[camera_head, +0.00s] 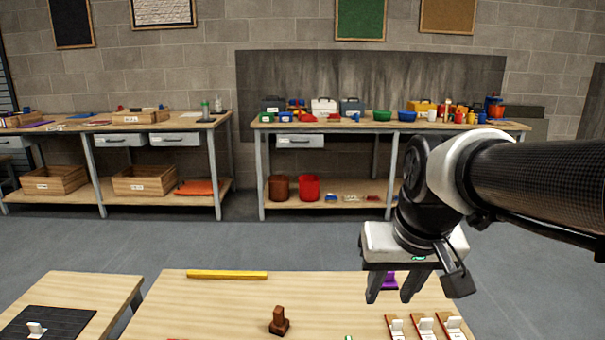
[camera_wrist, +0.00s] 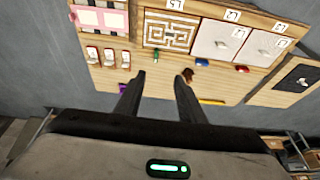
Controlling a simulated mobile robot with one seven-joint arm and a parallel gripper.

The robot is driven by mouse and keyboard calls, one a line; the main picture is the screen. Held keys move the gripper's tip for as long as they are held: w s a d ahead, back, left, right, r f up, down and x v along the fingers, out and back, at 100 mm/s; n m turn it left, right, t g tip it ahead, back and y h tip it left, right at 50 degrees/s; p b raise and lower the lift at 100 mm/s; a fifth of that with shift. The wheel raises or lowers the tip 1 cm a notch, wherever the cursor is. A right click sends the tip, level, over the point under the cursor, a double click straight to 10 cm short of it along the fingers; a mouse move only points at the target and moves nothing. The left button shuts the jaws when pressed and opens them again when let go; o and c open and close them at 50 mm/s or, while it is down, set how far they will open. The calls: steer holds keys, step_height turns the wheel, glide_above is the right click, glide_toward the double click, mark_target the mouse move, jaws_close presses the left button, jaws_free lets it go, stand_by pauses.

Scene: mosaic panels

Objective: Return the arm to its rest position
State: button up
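My arm (camera_head: 530,178) reaches in from the right side of the head view. My gripper (camera_head: 390,296) hangs over the right part of the near wooden table (camera_head: 225,300), fingers pointing down. In the wrist view my gripper (camera_wrist: 163,73) shows two dark fingers spread apart with nothing between them. It is open and empty, and no object appears to touch it.
On the near table are a yellow bar (camera_head: 227,274), a brown block (camera_head: 279,322), a purple piece (camera_head: 389,282) partly behind my fingers, and several white-and-red switches (camera_head: 423,327). The wrist view shows a maze board (camera_wrist: 168,33) and grey panels (camera_wrist: 217,41). Stocked workbenches line the wall.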

steer(key=s+t, duration=0.1)
steer(key=s, duration=0.9)
step_height(320, 180, up, 22)
steer(key=p, duration=2.3)
steer(key=shift+w, duration=0.2)
